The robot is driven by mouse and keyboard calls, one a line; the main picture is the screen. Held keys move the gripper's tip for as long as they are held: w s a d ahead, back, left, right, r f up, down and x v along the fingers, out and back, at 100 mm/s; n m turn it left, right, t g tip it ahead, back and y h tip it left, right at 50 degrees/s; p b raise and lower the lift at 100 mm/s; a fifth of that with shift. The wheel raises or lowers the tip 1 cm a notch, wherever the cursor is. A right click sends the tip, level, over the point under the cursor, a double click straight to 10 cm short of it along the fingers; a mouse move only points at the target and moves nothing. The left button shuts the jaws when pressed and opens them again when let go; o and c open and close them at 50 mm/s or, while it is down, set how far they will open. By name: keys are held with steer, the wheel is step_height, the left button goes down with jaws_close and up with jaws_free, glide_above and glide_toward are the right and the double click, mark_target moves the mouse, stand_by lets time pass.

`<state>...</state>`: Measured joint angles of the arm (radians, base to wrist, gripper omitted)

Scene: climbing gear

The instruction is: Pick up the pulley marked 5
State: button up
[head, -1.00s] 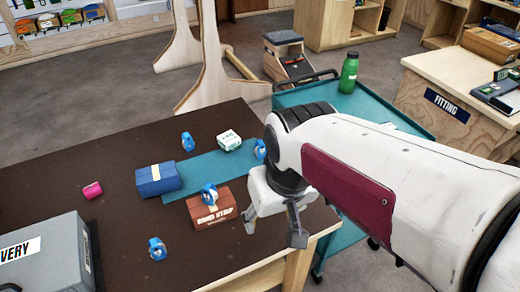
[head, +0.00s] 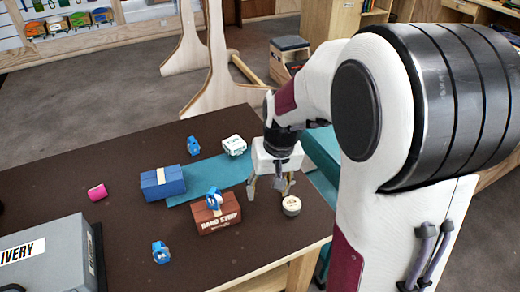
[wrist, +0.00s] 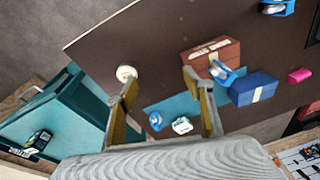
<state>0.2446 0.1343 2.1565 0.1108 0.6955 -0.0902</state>
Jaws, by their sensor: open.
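Several blue pulleys are in view, and I cannot read a number on any. In the head view one (head: 193,146) stands at the back of the table, one (head: 214,198) sits on the brown box (head: 218,217), and one (head: 160,252) stands near the front. My gripper (head: 269,186) is open and empty above the table, right of the brown box. Its fingers (wrist: 160,85) are spread in the wrist view.
A pale round roll (head: 291,206) lies near the right edge. A pink item (head: 97,192) and a grey case (head: 50,262) are at left. The front middle is mostly clear.

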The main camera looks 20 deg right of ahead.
steer(key=shift+m+t, duration=0.3)
steer(key=shift+t, duration=0.4)
steer(key=w+d+f, duration=0.2)
steer(key=w+f, duration=0.1)
steer(key=w, duration=0.1)
steer(key=w+d+f, duration=0.3)
steer(key=w, duration=0.1)
steer(key=w+d+f, duration=0.2)
steer(key=w+f, duration=0.2)
steer(key=w, duration=0.1)
steer(key=shift+d, duration=0.25)
steer(key=shift+t+h, duration=0.4)
steer(key=w, duration=0.1)
steer(key=w+d, duration=0.1)
steer(key=w, duration=0.1)
steer(key=shift+w+d+f, duration=0.1)
steer(key=shift+w+d, duration=0.2)
steer(key=shift+w, duration=0.05)
steer(key=shift+n+t+h, duration=0.4)
steer(key=shift+n+t, duration=0.1)
steer(key=shift+t, duration=0.3)
steer(key=w+r, duration=0.1)
steer(key=w+d, duration=0.1)
steer(key=w, duration=0.1)
steer(key=w+d+r, duration=0.1)
steer(key=shift+w+r, duration=0.15)
steer(key=shift+r, duration=0.2)
steer(key=shift+x, duration=1.3)
steer(key=shift+w+x, duration=0.2)
steer(key=shift+x, duration=2.4)
